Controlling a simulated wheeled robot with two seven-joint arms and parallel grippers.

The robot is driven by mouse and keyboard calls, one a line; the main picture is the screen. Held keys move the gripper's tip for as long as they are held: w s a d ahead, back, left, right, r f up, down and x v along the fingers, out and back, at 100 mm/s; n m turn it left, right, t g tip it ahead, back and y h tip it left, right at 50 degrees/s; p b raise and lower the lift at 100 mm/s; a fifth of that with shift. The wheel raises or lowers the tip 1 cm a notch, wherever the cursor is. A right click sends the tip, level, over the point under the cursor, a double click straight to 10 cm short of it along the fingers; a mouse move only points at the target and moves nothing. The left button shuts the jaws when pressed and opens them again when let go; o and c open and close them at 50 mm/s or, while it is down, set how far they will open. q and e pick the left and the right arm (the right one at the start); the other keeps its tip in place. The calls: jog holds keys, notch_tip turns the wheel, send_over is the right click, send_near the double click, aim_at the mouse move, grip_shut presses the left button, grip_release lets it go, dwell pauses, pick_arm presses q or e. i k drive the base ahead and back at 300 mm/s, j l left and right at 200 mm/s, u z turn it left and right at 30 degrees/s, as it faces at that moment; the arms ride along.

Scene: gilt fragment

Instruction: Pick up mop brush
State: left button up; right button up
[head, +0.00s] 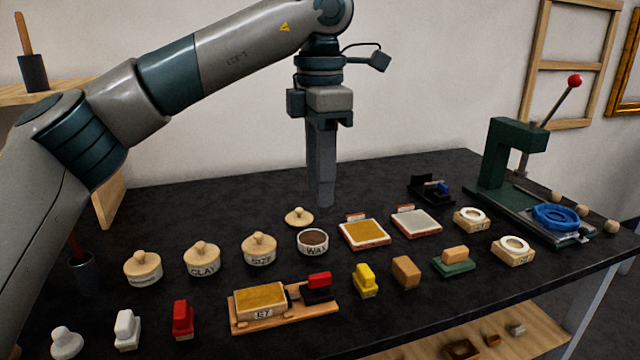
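My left gripper (320,200) points straight down above the rear middle of the dark workbench, behind the wax pot (313,242) and a loose knobbed lid (299,216). Its fingers overlap from this side, so their opening is unclear; I see nothing held. No brush with visible bristles shows. A reddish-brown handle stands in a dark cup (84,272) at the bench's left, partly hidden by my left arm. Another wooden handle (24,35) stands in a dark holder on the upper left shelf. I cannot tell whether either is the mop brush. My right gripper is not in view.
Lidded pots, including the clay pot (202,262), and several coloured blocks crowd the workbench (400,325). A labelled gold block (260,300) lies on a wooden board. A green press (505,160) stands at right. The bench's back left is clear.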

aim_at(75, 245)
jog(key=k+l, duration=0.25)
jog(key=k, duration=0.25)
jog(key=k+l, duration=0.2)
jog(key=k, duration=0.25)
